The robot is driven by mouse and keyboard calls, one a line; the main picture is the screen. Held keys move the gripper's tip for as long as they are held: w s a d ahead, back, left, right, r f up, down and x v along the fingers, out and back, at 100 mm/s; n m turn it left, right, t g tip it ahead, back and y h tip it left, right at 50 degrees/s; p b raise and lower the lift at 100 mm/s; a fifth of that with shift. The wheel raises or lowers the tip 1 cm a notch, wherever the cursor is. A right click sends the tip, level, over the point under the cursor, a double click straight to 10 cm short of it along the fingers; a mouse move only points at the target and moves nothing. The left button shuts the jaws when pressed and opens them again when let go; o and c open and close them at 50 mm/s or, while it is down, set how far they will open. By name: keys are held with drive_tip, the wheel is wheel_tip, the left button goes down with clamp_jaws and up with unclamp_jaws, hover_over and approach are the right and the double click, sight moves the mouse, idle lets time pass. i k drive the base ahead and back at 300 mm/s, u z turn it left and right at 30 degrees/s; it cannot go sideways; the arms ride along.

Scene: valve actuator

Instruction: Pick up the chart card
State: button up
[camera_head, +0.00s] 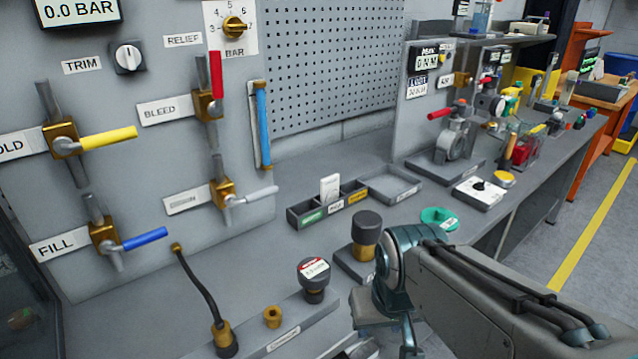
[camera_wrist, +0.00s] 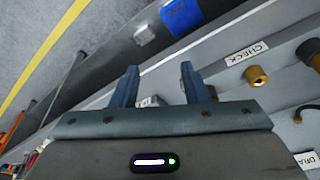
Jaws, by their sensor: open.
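A small white card, which looks like the chart card (camera_head: 329,188), stands upright in a dark divided tray (camera_head: 297,222) on the bench, in front of the pegboard panel. Its print is too small to read. My gripper (camera_wrist: 159,74) is open in the wrist view, with two blue-grey fingers apart and nothing held between them. In the head view my arm comes in from the lower right, and the hand is low, nearer than the tray and to its right. The card is not seen in the wrist view.
A panel with coloured valve levers (camera_head: 108,137) rises at the left. A black-capped brass fitting (camera_head: 366,236) stands between my arm and the divided tray. A black gauge-like knob (camera_head: 314,279) and a hose (camera_head: 200,290) stand in front. An empty grey tray (camera_head: 391,187) lies right of the card.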

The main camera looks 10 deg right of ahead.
sight(329, 190)
drive_tip(key=u, duration=0.05)
drive_tip(key=k, duration=0.5)
drive_tip(key=z, duration=1.65)
drive_tip(key=i, duration=1.2)
drive_tip(key=u, duration=2.55)
drive_tip(key=i, duration=0.5)
drive_tip(key=u, duration=0.05)
